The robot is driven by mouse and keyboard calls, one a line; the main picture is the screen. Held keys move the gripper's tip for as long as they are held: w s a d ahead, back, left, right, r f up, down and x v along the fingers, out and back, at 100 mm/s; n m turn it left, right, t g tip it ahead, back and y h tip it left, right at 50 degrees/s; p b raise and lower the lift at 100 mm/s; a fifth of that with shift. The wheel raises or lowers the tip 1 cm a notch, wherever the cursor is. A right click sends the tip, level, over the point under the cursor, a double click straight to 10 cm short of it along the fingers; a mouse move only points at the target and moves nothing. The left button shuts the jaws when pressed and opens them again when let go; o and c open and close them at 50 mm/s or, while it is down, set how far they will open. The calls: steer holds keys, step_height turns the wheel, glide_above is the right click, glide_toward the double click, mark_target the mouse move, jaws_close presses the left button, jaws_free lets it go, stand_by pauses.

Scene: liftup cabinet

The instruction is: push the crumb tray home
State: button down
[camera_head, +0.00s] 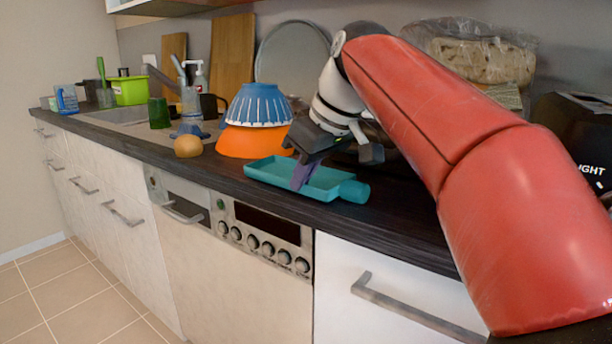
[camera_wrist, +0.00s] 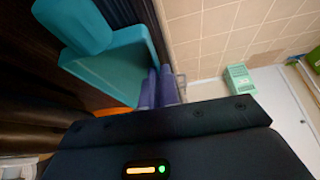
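A shallow teal tray (camera_head: 262,172) with a rounded tab at its right end lies on the dark counter, near the front edge. It is the only tray I can make out; I cannot tell if it is the crumb tray. My gripper (camera_head: 298,184) points down over it, its purple fingertips at the near rim. In the wrist view the tray (camera_wrist: 112,72) is at upper left, and my fingers (camera_wrist: 157,88) are close together at its edge. I cannot tell whether the rim is between them.
A blue colander (camera_head: 258,105) sits on an orange bowl (camera_head: 250,142) left of the tray. A black box with white lettering (camera_head: 580,130) stands at right, partly behind my arm. A bagged loaf (camera_head: 480,60) is behind. The front edge is close.

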steer(key=shift+r+p, duration=1.4)
steer(key=shift+r, duration=0.35)
steer(key=shift+s, duration=0.1)
